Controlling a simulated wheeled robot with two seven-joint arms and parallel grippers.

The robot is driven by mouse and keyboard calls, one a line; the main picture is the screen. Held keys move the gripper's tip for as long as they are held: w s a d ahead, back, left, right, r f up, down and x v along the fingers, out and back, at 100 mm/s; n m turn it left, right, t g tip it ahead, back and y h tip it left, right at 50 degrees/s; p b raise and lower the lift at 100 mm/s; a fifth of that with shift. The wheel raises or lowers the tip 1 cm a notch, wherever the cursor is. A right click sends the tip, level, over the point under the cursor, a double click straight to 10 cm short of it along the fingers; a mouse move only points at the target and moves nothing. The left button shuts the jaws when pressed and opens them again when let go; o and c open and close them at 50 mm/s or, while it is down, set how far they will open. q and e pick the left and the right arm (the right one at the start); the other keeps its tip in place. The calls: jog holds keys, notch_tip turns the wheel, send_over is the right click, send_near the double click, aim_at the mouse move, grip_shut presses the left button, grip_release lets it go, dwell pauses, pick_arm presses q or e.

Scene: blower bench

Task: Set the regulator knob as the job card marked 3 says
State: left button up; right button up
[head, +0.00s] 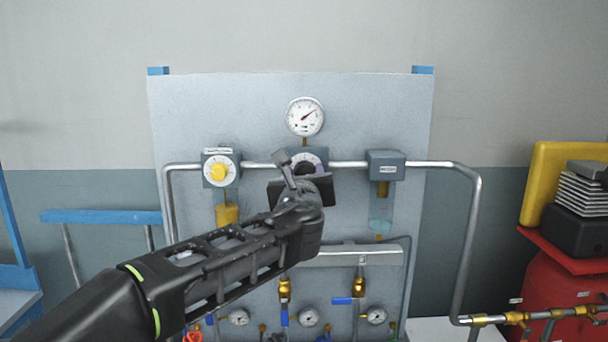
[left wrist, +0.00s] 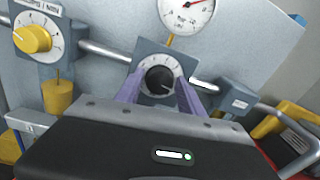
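The middle regulator has a black knob (left wrist: 160,80) on a white dial (left wrist: 154,66), set in a grey box under the gauge. In the head view the box (head: 322,154) is partly hidden behind my left gripper. My left gripper (left wrist: 158,84) is in front of it, its two purple fingers apart on either side of the knob. A gap shows between each finger and the knob in the left wrist view. The pressure gauge (head: 305,117) above has its needle pointing up and right. My right gripper and the job card marked 3 are not in view.
A box with a yellow knob (head: 218,172) is left of the regulator, and a grey box (head: 386,165) is on its right. A pipe (head: 440,165) links them. Small gauges and valves (head: 359,288) sit below. A red cylinder (head: 565,300) stands at the right.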

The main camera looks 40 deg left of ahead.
pick_arm(q)
grip_shut()
dwell(0.4)
jog(key=shift+a+f+n+y+b, duration=0.1)
jog(key=shift+n+y+b, duration=0.05)
jog(key=shift+n+b, duration=2.35)
jog(key=shift+d+f+n+y+b, duration=0.1)
jog(key=shift+n+y+b, duration=0.1)
jog(key=shift+n+b, duration=2.3)
jog(key=shift+a+f+n+y+b, duration=0.15)
jog(key=shift+n+b, duration=1.75)
jog(key=shift+b, duration=1.2)
jog(key=shift+r, duration=0.15)
